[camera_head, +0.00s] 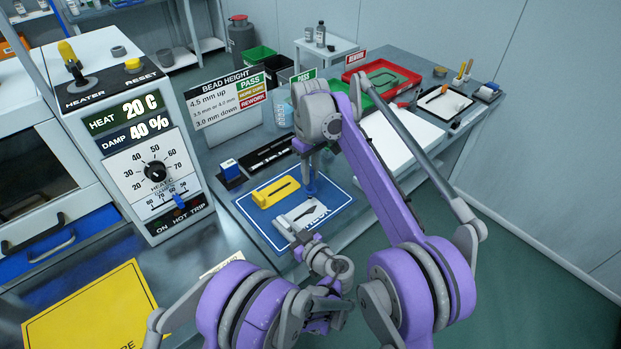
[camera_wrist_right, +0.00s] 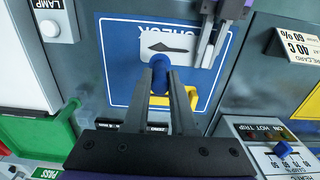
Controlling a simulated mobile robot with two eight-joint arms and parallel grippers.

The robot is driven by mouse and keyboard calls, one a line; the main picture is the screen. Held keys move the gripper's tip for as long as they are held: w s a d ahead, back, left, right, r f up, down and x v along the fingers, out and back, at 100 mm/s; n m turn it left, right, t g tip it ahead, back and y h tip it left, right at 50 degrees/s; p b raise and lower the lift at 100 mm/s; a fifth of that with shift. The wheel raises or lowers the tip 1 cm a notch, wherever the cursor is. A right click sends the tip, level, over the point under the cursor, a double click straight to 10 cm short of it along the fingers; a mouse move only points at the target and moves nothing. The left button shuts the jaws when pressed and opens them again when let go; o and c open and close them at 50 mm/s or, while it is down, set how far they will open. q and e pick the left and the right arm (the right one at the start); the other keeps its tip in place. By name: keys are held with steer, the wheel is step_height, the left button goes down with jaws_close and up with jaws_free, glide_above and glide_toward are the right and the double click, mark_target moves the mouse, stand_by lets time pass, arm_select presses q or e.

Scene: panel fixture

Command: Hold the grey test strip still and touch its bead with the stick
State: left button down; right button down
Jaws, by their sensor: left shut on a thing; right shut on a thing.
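The grey test strip (camera_head: 304,213) lies on the blue check mat (camera_head: 262,235); it also shows in the right wrist view (camera_wrist_right: 150,43) with its dark elongated bead (camera_wrist_right: 172,47). My left gripper (camera_head: 295,230) is shut on the strip's near edge; its fingers show at that edge in the right wrist view (camera_wrist_right: 211,38). My right gripper (camera_head: 310,160) is shut on the blue stick (camera_head: 311,183), which points down beside the strip. In the right wrist view, the stick (camera_wrist_right: 160,72) is between the fingers, its end beside the bead. I cannot tell whether they touch.
A yellow slotted piece (camera_head: 275,191) lies on the mat beside the strip. A heater box (camera_head: 150,150) with dials stands at the left.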

steer(key=shift+r, duration=0.7)
arm_select(q)
steer(key=c, duration=0.7)
jaws_free()
arm_select(e)
steer(key=shift+r+p, duration=0.35)
steer(key=shift+r, duration=0.1)
arm_select(q)
steer(key=v, duration=0.5)
steer(key=a+r+v, duration=0.1)
steer(key=v, duration=0.5)
steer(key=r+v, duration=0.1)
steer(key=v, duration=0.5)
steer(key=shift+s+a+r, duration=0.15)
steer(key=shift+s+a, duration=0.05)
steer(key=shift+s, duration=0.2)
